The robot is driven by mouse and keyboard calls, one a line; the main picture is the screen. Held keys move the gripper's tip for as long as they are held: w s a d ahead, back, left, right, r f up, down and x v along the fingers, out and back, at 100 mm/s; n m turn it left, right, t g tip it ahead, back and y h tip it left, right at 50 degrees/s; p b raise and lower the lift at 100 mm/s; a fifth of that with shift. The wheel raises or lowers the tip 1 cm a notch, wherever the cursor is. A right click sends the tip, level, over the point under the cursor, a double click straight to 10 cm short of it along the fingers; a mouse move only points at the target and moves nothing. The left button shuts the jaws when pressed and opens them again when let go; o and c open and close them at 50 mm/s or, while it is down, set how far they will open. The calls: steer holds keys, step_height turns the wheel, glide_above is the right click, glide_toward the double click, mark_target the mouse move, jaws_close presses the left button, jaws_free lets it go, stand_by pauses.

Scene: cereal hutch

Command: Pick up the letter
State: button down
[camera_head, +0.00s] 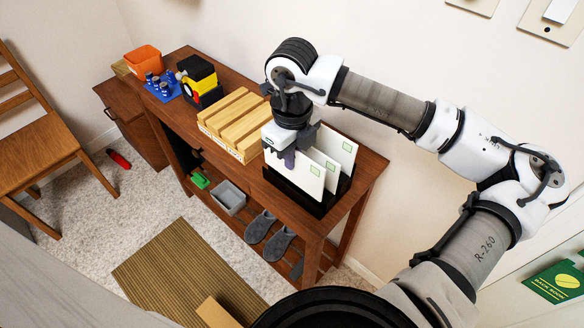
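Several white letters (316,172) with green stamps stand upright in a black letter holder (301,200) at the near end of the wooden hutch table. My gripper (287,160) points down over the left part of the letters, close to the front one. Its fingers overlap the letters' top edges in this view. I cannot tell whether they are open or shut, or whether they touch a letter.
A slatted wooden box (238,120) stands left of the letters. Farther along the hutch top (180,58) are a yellow and black object (199,80), a blue tray with small items (160,88) and an orange bin (143,60). Grey slippers (270,236) and a grey bin (229,197) sit below.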

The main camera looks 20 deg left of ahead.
step_height(320, 180, up, 15)
steer(key=b, duration=0.2)
stand_by(0.4)
